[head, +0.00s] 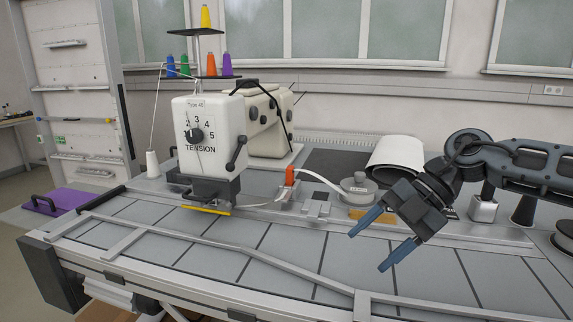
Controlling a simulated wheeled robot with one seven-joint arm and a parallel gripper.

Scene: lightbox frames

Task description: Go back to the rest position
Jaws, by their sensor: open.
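My gripper (382,245) is open and empty, with its two blue fingers spread apart. It is above the right part of the grey worktable (285,245), pointing down to the left. My arm reaches in from the right edge of the picture. The gripper appears clear of the tabletop, but its exact height cannot be told from this one view.
A white sewing machine (208,140) with a tension dial stands at the back left, under a rack of coloured thread spools (204,68). The front tabletop is mostly clear, with raised metal rails.

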